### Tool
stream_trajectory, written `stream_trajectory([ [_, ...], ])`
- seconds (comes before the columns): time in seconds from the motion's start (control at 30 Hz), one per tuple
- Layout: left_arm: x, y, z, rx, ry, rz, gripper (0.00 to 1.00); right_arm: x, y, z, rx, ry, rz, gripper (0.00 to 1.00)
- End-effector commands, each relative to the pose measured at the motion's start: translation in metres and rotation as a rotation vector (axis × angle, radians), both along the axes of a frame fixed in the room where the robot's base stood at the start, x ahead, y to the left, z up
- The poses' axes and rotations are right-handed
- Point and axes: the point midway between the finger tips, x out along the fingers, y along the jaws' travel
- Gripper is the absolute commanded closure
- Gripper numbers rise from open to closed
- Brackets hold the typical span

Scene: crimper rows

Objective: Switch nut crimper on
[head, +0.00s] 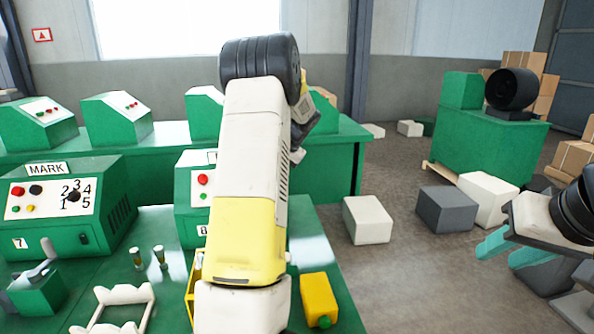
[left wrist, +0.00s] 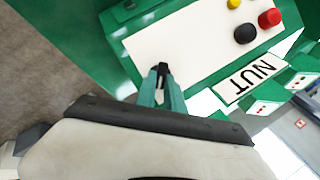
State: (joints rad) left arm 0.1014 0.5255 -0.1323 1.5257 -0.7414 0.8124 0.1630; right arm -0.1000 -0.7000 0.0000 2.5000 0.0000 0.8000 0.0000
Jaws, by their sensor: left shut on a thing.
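In the left wrist view the nut crimper's white panel (left wrist: 200,55) fills the upper middle, with a tilted NUT sign (left wrist: 252,80) at its edge. The panel carries a black button (left wrist: 246,34), a red button (left wrist: 269,18) and a yellow button (left wrist: 234,3). My left gripper (left wrist: 162,78) is at the panel, its teal fingers shut on a small black knob (left wrist: 162,68). In the head view my left arm hides this gripper and partly covers a green box (head: 188,205) with a red button. My right gripper (head: 508,252) is open and empty at the far right.
The MARK machine (head: 65,210) stands left on the green table (head: 335,268). A yellow bottle (head: 318,298), a white frame (head: 118,304) and small metal pieces (head: 160,256) are on it. More green boxes (head: 115,118) line a back bench. Loose blocks (head: 445,210) lie on the floor.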

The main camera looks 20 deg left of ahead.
Motion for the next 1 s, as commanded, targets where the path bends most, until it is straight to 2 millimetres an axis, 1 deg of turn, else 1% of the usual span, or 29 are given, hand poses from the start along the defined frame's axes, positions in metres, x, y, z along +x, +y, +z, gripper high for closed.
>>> stream_trajectory([
  [0.03,0.0002,-0.0026,-0.0006,0.029,0.019,-0.033,1.0,0.0,0.0,0.0,0.0,0.0,0.0,0.64],
  [0.6,-0.0019,-0.008,-0.0056,0.358,0.22,-0.387,1.0,0.0,0.0,0.0,0.0,0.0,0.0,0.64],
  [1.0,-0.0035,-0.0088,-0.0079,0.502,0.309,-0.542,1.0,0.0,0.0,0.0,0.0,0.0,0.0,0.64],
])
